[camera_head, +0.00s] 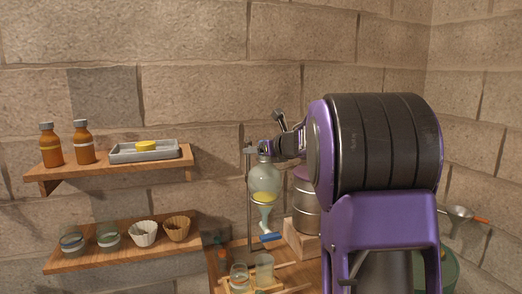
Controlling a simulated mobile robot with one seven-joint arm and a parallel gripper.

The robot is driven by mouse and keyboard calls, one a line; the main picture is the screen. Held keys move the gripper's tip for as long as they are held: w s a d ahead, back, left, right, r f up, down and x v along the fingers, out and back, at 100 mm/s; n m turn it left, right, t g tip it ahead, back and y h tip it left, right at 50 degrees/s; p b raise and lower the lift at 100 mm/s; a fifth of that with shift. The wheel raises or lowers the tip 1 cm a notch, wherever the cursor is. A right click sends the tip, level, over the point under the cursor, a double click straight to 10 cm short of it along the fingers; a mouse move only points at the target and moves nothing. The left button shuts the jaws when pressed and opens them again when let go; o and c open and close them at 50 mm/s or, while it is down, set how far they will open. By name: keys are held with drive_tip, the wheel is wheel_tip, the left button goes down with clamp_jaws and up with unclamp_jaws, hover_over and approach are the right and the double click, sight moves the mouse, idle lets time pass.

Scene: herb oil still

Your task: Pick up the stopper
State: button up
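A glass separating funnel (264,180) with yellow liquid in its lower part hangs upright on a thin metal stand (250,215). A blue stopcock handle (271,237) shows below it. My arm reaches left from its large purple and black joint, and my gripper (266,148) is at the top of the funnel. The gripper is small and partly hidden by my own arm, so I cannot tell whether its fingers are open or shut. I cannot make out the stopper clearly; the funnel's mouth is at the gripper, and contact there cannot be judged.
A metal still vessel (306,215) stands on a wooden block behind my arm. Glass jars (239,279) stand below the funnel. The upper shelf (60,182) holds amber bottles and a grey tray (120,155) with a yellow block; the lower shelf (90,262) holds jars and paper filters.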

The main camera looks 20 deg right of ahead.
drive_tip(key=shift+s, duration=0.1)
clamp_jaws()
idle(0.3)
